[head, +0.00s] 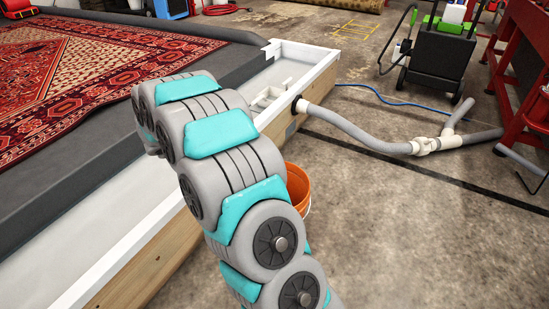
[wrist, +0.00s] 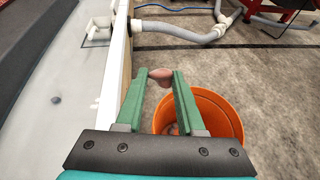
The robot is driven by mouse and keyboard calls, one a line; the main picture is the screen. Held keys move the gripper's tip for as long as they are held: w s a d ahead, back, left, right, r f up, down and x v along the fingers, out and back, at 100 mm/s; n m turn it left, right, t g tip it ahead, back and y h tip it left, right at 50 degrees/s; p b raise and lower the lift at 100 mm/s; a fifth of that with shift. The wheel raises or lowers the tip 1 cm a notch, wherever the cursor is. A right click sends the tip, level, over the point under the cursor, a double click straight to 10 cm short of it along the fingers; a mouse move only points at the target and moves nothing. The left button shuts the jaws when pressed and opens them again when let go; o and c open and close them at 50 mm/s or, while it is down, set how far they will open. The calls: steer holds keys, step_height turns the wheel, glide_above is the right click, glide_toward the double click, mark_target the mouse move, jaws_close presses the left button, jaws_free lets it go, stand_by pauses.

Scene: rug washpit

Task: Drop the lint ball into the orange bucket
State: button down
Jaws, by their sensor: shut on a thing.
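My gripper (wrist: 160,76) has green fingers and is shut on a small pinkish-brown lump, which looks like the lint ball (wrist: 160,77). The lump sits between the fingertips. In the wrist view it appears at the far left edge of the orange bucket (wrist: 222,113), with the fingers partly across the bucket's mouth. Something pale pinkish (wrist: 174,130) shows low inside the bucket. In the head view the orange bucket (head: 298,185) stands on the floor beside the pit wall, mostly hidden behind my arm. My gripper and the lump are hidden there.
A white-topped wooden pit wall (head: 275,122) runs left of the bucket. A small grey round spot (wrist: 56,100) lies on the pale trough. A grey hose (head: 365,135) crosses the floor beyond. A red patterned rug (head: 80,65) lies at left. Floor right of the bucket is clear.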

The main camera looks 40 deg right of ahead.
steer(key=s+d+f+m+g+b, duration=0.2)
steer(key=s+d+f+m+g, duration=0.1)
steer(key=s+f, duration=0.2)
steer(key=s+d+f+m+g+b, duration=0.2)
steer(key=s+f, duration=0.3)
steer(key=f, duration=0.4)
steer(key=shift+d+f+m+g+b, duration=0.4)
steer(key=shift+d+g+b, duration=0.25)
steer(key=shift+g, duration=0.25)
steer(key=shift+r, duration=0.1)
steer(key=shift+c, duration=2.2)
jaws_free()
steer(key=p+v, duration=0.1)
steer(key=v, duration=0.6)
steer(key=shift+a, duration=0.3)
steer(key=shift+r, duration=0.2)
